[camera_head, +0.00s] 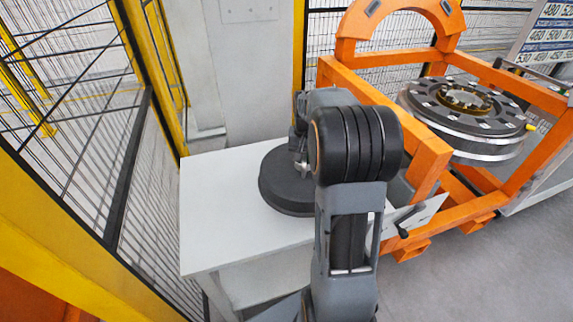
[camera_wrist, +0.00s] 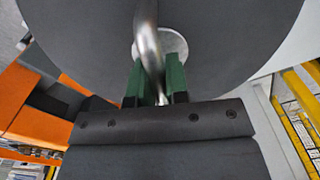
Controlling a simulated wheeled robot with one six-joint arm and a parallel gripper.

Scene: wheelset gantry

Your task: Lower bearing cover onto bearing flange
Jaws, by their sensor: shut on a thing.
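The bearing cover (camera_head: 281,190) is a large dark grey disc over the white table in the head view. Whether it rests on the table or hangs just above it, I cannot tell. In the wrist view the cover (camera_wrist: 75,35) fills the upper part, with a bent metal handle (camera_wrist: 148,42) at a pale round plate. My gripper (camera_wrist: 156,82) has its green fingers shut on this handle. In the head view my arm hides most of the gripper and part of the cover. A round, slotted wheel-like part with a brass-coloured centre, likely the bearing flange (camera_head: 465,98), sits in the orange frame, apart from the cover.
The white table (camera_head: 215,225) has bare room left of the cover. The orange gantry frame (camera_head: 430,150) stands close on the right, with an arch at the back. Yellow-framed mesh fencing (camera_head: 110,120) runs along the left. Grey floor (camera_head: 480,270) is clear at the lower right.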

